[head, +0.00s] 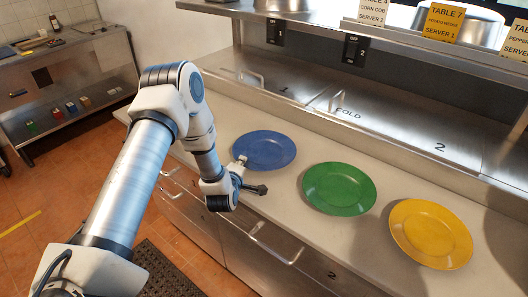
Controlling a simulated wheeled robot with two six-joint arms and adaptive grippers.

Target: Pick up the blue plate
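The blue plate (266,149) lies flat on the pale counter (289,204), leftmost of the plates in the head view. The rest of the plate is in plain view. My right gripper is not in view.
A green plate (339,188) and a yellow plate (431,233) lie to the right on the same counter. Steel lids (375,118) and a raised shelf (390,38) run behind. Drawer handles (275,246) stick out below the counter's front edge.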

